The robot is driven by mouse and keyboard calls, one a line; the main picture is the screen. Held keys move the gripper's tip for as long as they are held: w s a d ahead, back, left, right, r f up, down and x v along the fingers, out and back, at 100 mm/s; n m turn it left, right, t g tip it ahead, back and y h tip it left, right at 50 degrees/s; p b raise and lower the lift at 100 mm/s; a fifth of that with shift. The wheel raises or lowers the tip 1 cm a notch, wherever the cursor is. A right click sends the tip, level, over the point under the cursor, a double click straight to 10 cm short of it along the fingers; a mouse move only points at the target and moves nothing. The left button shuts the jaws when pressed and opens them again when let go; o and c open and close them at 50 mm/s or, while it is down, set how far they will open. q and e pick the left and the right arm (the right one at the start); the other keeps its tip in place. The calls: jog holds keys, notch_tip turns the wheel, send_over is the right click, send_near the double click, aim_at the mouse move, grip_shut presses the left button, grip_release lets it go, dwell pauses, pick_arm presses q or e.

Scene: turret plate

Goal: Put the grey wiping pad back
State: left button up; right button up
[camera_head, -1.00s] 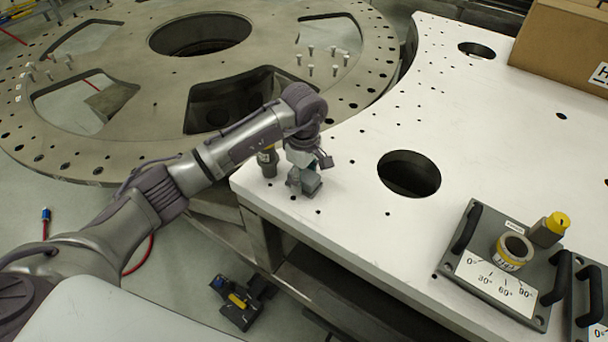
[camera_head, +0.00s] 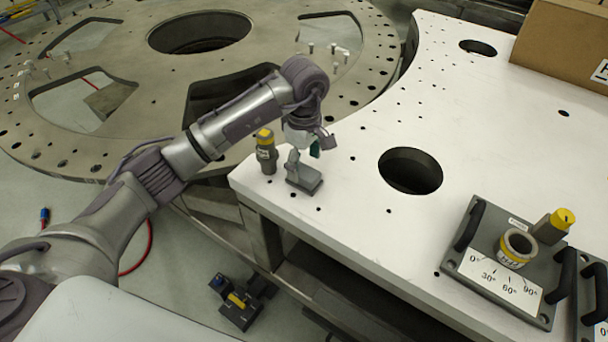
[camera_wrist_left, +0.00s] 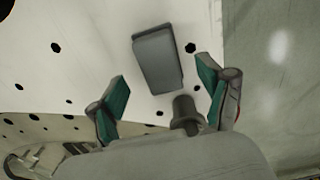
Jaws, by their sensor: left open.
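The grey wiping pad (camera_head: 308,181) lies on the white plate near its front left corner. It also shows in the left wrist view (camera_wrist_left: 158,60) as a grey block beyond the fingertips. My left gripper (camera_head: 312,151) is open just above the pad, apart from it. In the left wrist view my left gripper (camera_wrist_left: 166,97) shows its two green-lined fingers spread, with nothing held between them. One finger partly overlaps the pad in the head view. My right gripper is not in view.
A grey cylinder with a yellow cap (camera_head: 266,152) stands close left of the pad. A round hole (camera_head: 410,170) lies to the right. A dark angle-marked fixture (camera_head: 465,272) sits at the front right and a cardboard box (camera_head: 565,45) at the back right. The plate's middle is clear.

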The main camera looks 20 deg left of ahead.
aim_at(304, 171)
pick_arm(q)
notch_tip(304, 171, up, 7)
jog(key=shift+f+b, duration=0.2)
jog(key=shift+b, duration=0.7)
jog(key=shift+r, duration=0.7)
jog(key=shift+f, duration=0.1)
